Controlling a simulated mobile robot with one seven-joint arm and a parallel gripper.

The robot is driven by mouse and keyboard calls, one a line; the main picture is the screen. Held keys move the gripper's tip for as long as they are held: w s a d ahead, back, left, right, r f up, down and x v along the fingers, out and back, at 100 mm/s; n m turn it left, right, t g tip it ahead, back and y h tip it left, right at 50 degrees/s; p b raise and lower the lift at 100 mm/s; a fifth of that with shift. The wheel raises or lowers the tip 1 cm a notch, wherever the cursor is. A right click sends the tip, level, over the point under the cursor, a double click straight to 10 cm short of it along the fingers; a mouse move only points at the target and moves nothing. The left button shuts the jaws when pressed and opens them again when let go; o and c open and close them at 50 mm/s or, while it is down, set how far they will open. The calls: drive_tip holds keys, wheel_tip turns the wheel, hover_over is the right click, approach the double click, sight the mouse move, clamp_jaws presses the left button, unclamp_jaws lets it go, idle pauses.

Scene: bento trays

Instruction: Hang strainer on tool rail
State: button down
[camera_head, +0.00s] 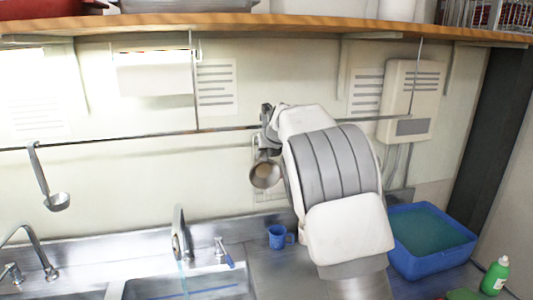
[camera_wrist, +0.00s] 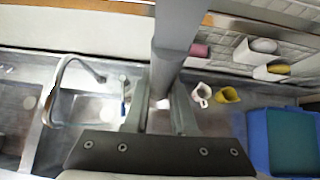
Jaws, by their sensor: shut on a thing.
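The strainer (camera_head: 265,175) is a small round metal bowl in the head view, hanging just below my gripper (camera_head: 268,128), in front of the wall. My gripper is shut on its handle, mostly hidden by the dark fingers. The tool rail (camera_head: 120,137) is a thin dark bar along the wall, and my gripper is at about its height in the picture. I cannot tell whether the strainer touches the rail. In the wrist view, a broad grey bar (camera_wrist: 182,35), seemingly the handle, runs down between the fingers of my gripper (camera_wrist: 160,108).
A ladle (camera_head: 58,200) hangs from the rail at the left. A wooden shelf (camera_head: 270,27) spans the top. Below are a metal sink (camera_head: 190,288), a blue mug (camera_head: 277,237), a blue basin (camera_head: 432,262) and a green bottle (camera_head: 495,275).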

drive_tip(key=shift+w+a+r, duration=0.1)
drive_tip(key=shift+w+r, duration=0.05)
drive_tip(key=shift+w, duration=0.25)
drive_tip(key=shift+w+f, duration=0.2)
drive_tip(key=shift+f, duration=0.1)
drive_tip(key=shift+f+b, duration=0.5)
drive_tip(key=shift+f, duration=0.65)
drive_tip(key=c, duration=0.7)
unclamp_jaws()
drive_tip(key=shift+o, duration=0.2)
drive_tip(key=shift+s, duration=0.1)
